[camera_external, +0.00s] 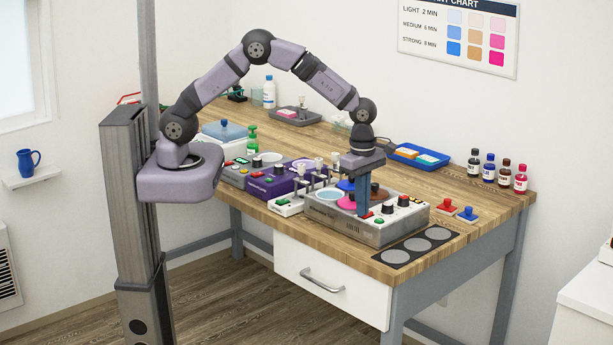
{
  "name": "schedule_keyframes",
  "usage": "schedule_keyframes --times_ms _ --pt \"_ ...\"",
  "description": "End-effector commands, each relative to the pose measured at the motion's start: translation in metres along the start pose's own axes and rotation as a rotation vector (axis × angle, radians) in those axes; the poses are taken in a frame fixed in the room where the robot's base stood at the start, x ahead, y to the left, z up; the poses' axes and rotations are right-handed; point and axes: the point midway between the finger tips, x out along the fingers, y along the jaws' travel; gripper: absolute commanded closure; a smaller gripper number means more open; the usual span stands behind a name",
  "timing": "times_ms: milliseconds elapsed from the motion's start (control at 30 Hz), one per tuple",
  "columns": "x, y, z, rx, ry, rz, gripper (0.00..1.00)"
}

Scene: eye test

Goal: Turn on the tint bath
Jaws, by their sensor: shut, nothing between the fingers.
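The gripper hides part of the wells and controls.
A purple device (270,185) and a white switch strip (287,207) stand left of the bath. A dark mat with grey discs (418,244) lies to the right. Red (445,206) and blue (467,214) knobbed pieces, bottles (489,167) and a blue tray (417,155) are beyond.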

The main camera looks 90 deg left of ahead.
Motion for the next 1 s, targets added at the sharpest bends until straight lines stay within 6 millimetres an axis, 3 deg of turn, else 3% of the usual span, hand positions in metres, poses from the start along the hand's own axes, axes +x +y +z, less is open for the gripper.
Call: schedule_keyframes --times_ms 33,467,1000 --pt "0.01 -0.007 -0.003 0.001 0.009 -0.01 1.0" --pt "0.011 -0.01 -0.004 -0.001 0.014 -0.02 1.0" --pt "0.008 0.008 -0.004 -0.002 0.012 -0.015 1.0"
